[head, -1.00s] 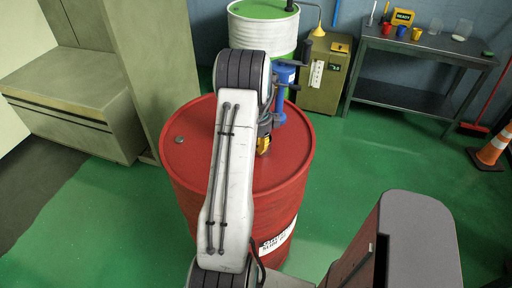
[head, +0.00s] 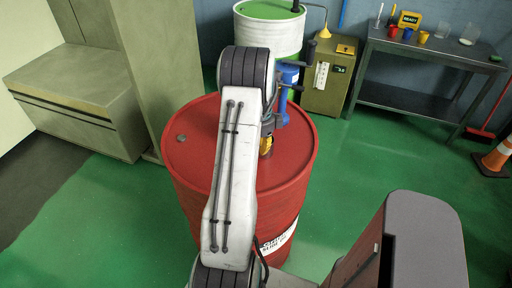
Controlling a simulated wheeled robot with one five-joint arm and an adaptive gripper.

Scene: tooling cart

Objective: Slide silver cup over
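I cannot make out a silver cup; part of the red drum's top is hidden behind my arm. My gripper (head: 308,66) shows only partly, to the right of my arm's upper end. Its two dark fingers look spread apart, with nothing visible between them. It is seen beyond the red drum's (head: 185,165) far rim. On the grey cart (head: 425,47) at the back right stand small red (head: 393,32), blue (head: 407,34) and yellow (head: 423,37) cups and pale, clear-looking vessels (head: 466,41). My gripper is well apart from these.
A white and green drum (head: 262,38) and an olive cabinet (head: 325,85) stand behind. A traffic cone (head: 494,160) is at right. Green floor (head: 370,150) lies clear between drum and cart.

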